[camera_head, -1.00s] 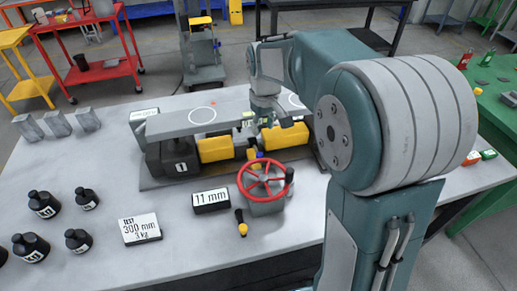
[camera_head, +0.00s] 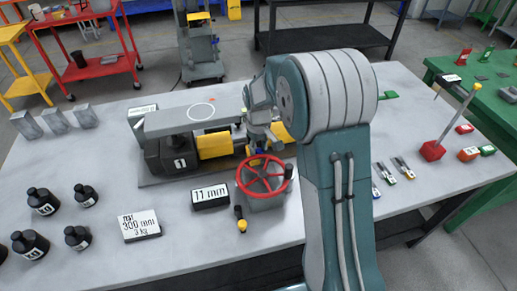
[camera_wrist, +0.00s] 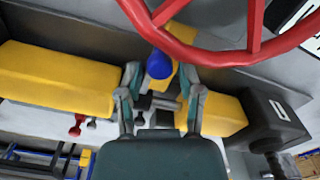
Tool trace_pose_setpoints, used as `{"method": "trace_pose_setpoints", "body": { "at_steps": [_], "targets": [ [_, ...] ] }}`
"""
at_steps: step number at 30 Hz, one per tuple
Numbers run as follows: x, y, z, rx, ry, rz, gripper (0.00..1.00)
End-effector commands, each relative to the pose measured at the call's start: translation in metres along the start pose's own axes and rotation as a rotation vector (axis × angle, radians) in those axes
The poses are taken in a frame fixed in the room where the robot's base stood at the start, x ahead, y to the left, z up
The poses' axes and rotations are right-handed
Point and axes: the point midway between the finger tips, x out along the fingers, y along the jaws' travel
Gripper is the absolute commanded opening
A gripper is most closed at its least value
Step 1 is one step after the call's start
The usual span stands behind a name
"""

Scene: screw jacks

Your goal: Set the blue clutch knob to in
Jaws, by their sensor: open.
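The blue clutch knob (camera_wrist: 159,63) is a round blue ball in the wrist view, in front of a yellow part and just below the red handwheel (camera_wrist: 215,50). In the head view a bit of blue shows behind the red handwheel (camera_head: 263,174), mostly hidden by my arm. My gripper (camera_wrist: 161,72) is open in the wrist view, with one finger on each side of the knob. Gaps show between the fingers and the knob. I cannot tell the depth between them.
The screw jack unit with yellow blocks (camera_head: 214,144) stands behind the handwheel. The handwheel rim is close above my fingers. An 11 mm sign (camera_head: 210,198), a black-and-yellow handle (camera_head: 241,220) and a 300 mm plate (camera_head: 140,226) lie in front on the grey table.

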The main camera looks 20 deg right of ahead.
Motion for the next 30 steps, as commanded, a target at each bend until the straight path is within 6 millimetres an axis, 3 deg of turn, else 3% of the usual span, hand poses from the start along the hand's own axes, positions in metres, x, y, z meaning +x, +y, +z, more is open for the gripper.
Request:
{"method": "trace_pose_setpoints", "body": {
  "at_steps": [10, 11, 12, 14, 20, 25, 30],
  "targets": [
    [0.007, 0.000, 0.000, 0.000, 0.000, 0.000, 0.48],
    [0.007, 0.000, 0.000, 0.000, 0.000, 0.000, 0.43],
    [0.007, 0.000, 0.000, 0.000, 0.000, 0.000, 0.26],
    [0.007, 0.000, 0.000, 0.000, 0.000, 0.000, 0.00],
    [0.007, 0.001, 0.001, 0.001, 0.000, 0.000, 0.00],
    [0.007, 0.017, 0.007, 0.003, -0.001, 0.000, 0.00],
    [0.007, 0.020, 0.009, 0.000, -0.001, 0.000, 0.00]
  ]
}}
